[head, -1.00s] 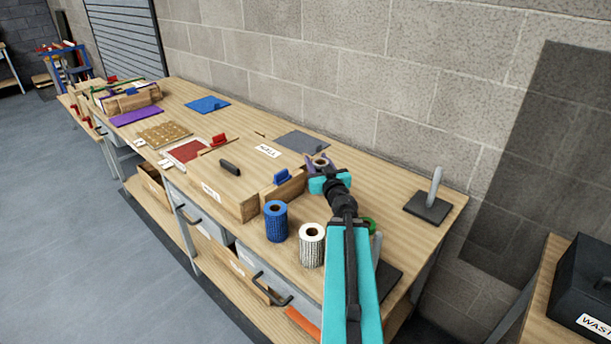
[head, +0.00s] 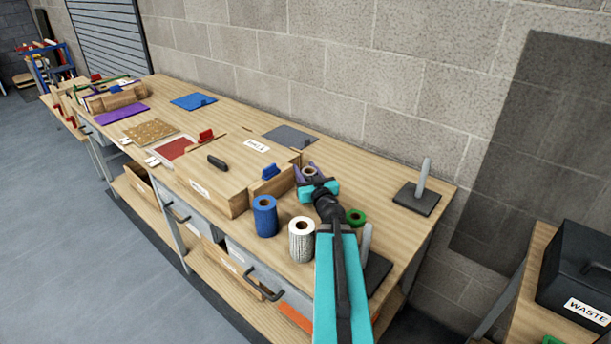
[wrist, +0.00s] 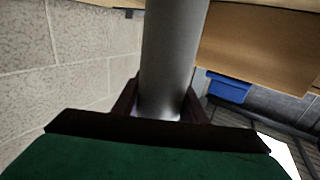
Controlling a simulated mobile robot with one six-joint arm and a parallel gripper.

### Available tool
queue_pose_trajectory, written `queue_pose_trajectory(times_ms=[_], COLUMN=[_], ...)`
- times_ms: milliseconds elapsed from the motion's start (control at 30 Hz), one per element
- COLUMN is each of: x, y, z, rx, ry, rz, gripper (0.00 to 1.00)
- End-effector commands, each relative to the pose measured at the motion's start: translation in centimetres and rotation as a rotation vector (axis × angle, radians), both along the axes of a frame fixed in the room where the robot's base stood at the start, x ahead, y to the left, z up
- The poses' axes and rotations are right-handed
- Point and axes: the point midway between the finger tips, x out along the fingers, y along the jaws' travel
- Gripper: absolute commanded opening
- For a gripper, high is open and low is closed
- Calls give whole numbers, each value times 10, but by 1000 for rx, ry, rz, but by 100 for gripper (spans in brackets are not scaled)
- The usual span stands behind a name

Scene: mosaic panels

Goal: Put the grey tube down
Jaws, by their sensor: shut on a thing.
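The grey tube (wrist: 172,55) is a smooth, plain cylinder that fills the upper middle of the wrist view. My gripper (wrist: 160,108) is shut on it, with a dark jaw on each side. In the head view my gripper (head: 309,180) is over the bench (head: 340,190), right of the box with the blue handle, and only the tube's round open end (head: 309,171) shows between the jaws. The tube's other end is hidden, and I cannot tell whether it touches the bench.
A blue roll (head: 265,217) and a white patterned roll (head: 302,240) stand in front of my gripper. A green roll (head: 355,217) is close on its right. A post on a dark base (head: 416,199) stands farther right. A wooden box (head: 225,185) is to the left.

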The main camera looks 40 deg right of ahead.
Motion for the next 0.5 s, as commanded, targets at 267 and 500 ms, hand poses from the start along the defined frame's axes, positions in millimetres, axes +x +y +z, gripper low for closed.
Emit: queue_pose_trajectory(times_ms=[267, 500], x=[0, 0], y=[0, 0], z=[-20, -20], rx=[-1, -1], ry=[0, 0], rz=[0, 0], gripper=[16, 16])
